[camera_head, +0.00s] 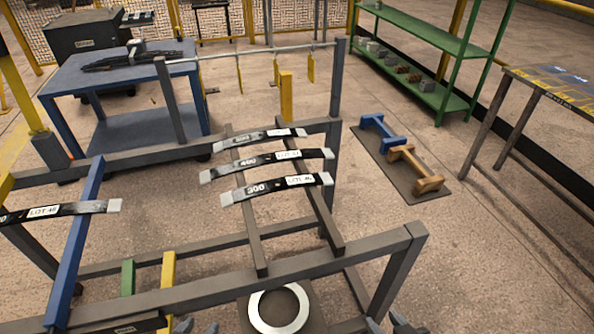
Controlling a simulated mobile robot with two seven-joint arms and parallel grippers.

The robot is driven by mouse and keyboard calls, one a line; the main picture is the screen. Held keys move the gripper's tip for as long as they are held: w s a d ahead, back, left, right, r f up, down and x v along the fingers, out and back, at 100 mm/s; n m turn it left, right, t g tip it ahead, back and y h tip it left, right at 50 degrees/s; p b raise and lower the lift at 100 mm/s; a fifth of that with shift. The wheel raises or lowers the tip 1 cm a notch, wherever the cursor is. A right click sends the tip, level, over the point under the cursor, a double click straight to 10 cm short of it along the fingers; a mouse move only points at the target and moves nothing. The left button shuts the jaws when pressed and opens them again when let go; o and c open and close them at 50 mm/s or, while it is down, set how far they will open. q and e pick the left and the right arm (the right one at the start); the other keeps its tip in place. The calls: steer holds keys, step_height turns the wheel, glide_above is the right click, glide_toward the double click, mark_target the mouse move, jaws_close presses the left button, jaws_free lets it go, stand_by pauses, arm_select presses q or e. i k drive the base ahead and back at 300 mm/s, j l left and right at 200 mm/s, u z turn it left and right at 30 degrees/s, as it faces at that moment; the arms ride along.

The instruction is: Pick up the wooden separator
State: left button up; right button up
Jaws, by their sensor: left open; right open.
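The wooden separator (416,168) is a tan, dumbbell-shaped piece with a bar between two footed ends. It lies on a dark mat (398,186) on the floor, right of the rack, beside a similar blue separator (379,132). My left gripper (197,327) shows only its fingertips at the bottom edge, open and empty. My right gripper (386,323) shows at the bottom edge, right of the round plate, open and empty. Both grippers are far from the wooden separator, which is fully visible.
A grey metal rack (270,277) stands in front, holding several black leaf springs (270,188) with labels. A ring on a dark plate (279,309) is below it. A green shelf (437,47) and a table (553,88) stand right. Floor between rack and mat is clear.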

mark_target(427, 183)
steer(key=l+u, duration=0.2)
steer(key=l, duration=0.25)
steer(key=l+u, duration=0.2)
steer(key=l, duration=0.3)
steer(key=k+l+u, duration=0.2)
steer(key=l, duration=0.25)
steer(key=l+u, duration=0.2)
steer(key=l, duration=0.3)
steer(key=k+l+u, duration=0.2)
steer(key=l, duration=0.25)
steer(key=i, duration=0.1)
